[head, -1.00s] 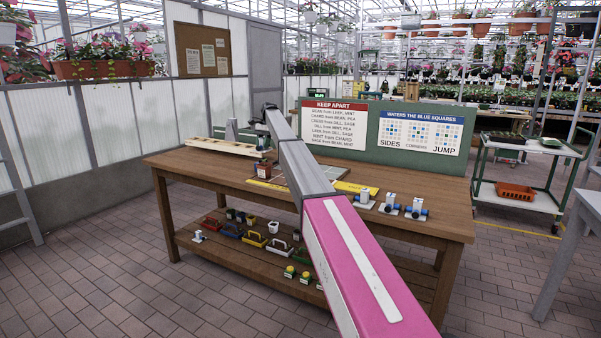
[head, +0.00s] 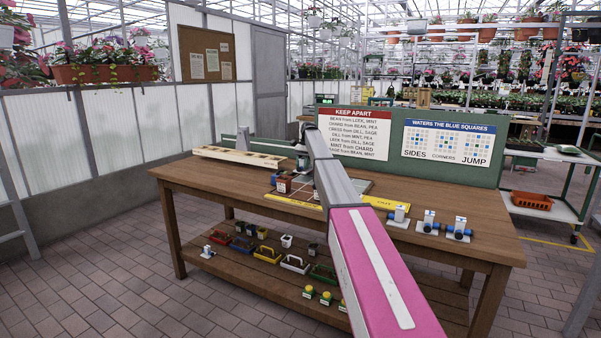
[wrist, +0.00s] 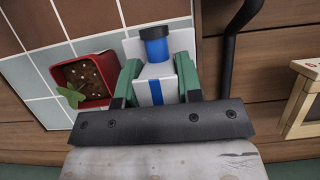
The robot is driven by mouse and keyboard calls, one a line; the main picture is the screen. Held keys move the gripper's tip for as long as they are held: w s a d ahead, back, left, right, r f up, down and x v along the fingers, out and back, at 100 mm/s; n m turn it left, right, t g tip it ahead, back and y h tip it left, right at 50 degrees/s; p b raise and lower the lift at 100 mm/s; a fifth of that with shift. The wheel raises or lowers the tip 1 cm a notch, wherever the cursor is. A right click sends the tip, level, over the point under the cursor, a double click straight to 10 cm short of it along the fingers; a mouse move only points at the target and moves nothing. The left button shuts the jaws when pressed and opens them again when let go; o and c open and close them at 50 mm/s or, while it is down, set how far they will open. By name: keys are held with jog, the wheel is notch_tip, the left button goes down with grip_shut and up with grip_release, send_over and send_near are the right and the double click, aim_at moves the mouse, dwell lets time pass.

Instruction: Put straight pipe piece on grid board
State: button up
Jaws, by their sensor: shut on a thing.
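My gripper (wrist: 158,88) is shut on a white and blue pipe piece (wrist: 155,70). The piece has a white body with a blue stripe and a blue, dark-capped pipe end, over a pale plate. Whether the piece touches the board I cannot tell. In the head view my gripper (head: 303,162) is over the back left part of the board (head: 357,186), which my arm partly hides.
A red pot with a seedling (wrist: 88,78) stands on the board close left of the held piece. A green panel with signs (head: 400,140) stands behind.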

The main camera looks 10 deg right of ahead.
aim_at(303, 172)
jog(key=shift+d+f, duration=0.1)
jog(key=shift+f, duration=2)
jog(key=o, duration=0.9)
jog(key=shift+f, duration=0.1)
jog(key=shift+o, duration=0.2)
